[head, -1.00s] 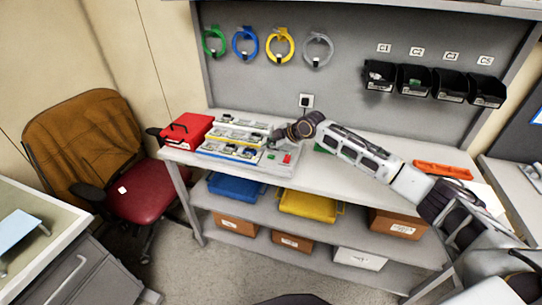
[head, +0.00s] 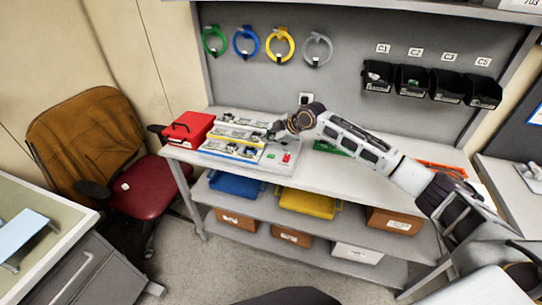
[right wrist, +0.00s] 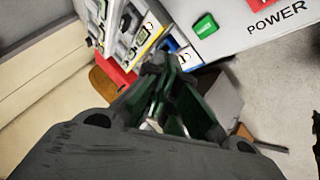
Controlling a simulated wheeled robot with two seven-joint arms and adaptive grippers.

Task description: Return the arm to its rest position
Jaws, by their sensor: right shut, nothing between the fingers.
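My right arm reaches in from the right over the workbench (head: 350,172). My right gripper (head: 274,133) is beside the right part of the pump panel (head: 247,166), above the bench top. In the right wrist view its fingers (right wrist: 165,68) are shut and empty. The panel's green button (right wrist: 204,26) and POWER lettering show beyond the fingertips; the gripper looks clear of them. In the head view a red switch (head: 286,157) sits at the panel's right end. My left gripper is not in view.
A red toolbox (head: 187,130) stands left of the panel. Black bins (head: 412,79) and coloured rings (head: 280,42) hang on the back board. A green tray (head: 330,147) and an orange tray (head: 440,168) lie near my right arm. A chair (head: 140,190) stands at the left.

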